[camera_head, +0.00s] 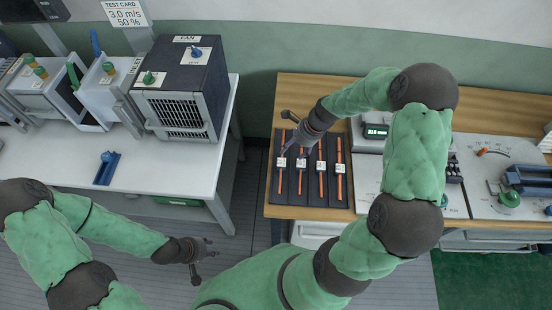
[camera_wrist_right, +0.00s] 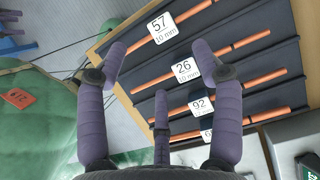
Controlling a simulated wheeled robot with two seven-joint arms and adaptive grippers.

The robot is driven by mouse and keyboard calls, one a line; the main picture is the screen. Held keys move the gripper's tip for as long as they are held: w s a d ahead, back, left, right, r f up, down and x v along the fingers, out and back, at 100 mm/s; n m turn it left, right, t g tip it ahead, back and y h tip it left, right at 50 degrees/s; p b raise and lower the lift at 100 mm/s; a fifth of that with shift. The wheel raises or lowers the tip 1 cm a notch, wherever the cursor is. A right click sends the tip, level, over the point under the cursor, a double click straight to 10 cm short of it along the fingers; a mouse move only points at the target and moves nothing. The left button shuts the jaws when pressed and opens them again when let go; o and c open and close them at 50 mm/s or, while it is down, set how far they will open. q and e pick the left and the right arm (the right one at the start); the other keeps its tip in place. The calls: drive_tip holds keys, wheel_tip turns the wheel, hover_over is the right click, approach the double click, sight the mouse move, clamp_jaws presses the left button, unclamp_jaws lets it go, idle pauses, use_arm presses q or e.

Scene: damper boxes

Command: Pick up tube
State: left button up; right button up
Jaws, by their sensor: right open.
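Several orange tubes with white number cards lie in a dark grooved rack (camera_head: 310,199) on the wooden bench. In the right wrist view the cards include a tube marked 57 (camera_wrist_right: 197,11), a tube marked 26 (camera_wrist_right: 245,80) and a tube marked 92 (camera_wrist_right: 270,114); a further card is partly hidden by a finger. My right gripper (camera_head: 290,132) is open above the rack's far left part, near the leftmost tube (camera_head: 281,182). It also shows in the right wrist view (camera_wrist_right: 165,85), its fingers spread with nothing between them. My left gripper (camera_head: 208,259) is open and empty over the floor.
Right of the rack stand a meter with a green display (camera_head: 376,131) and a panel with a green knob (camera_head: 508,199). A white table (camera_head: 60,165) at left bears a fan box (camera_head: 180,85) and a blue holder (camera_head: 107,168). A floor gap separates table and bench.

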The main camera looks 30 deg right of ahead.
hover_over(282, 162)
drive_tip(key=s+d, duration=0.2)
wheel_tip(282, 162, down, 4)
drive_tip(key=shift+w+a+f+b, duration=0.25)
drive_tip(key=shift+w+f+b, duration=0.2)
drive_tip(key=shift+f+b, duration=0.15)
drive_tip(key=b+x, duration=0.1)
drive_tip(key=x, duration=0.4)
drive_tip(key=shift+d+f, duration=0.1)
drive_tip(key=shift+d, duration=0.05)
drive_tip(key=c, duration=1.1)
drive_tip(key=o, duration=1.1)
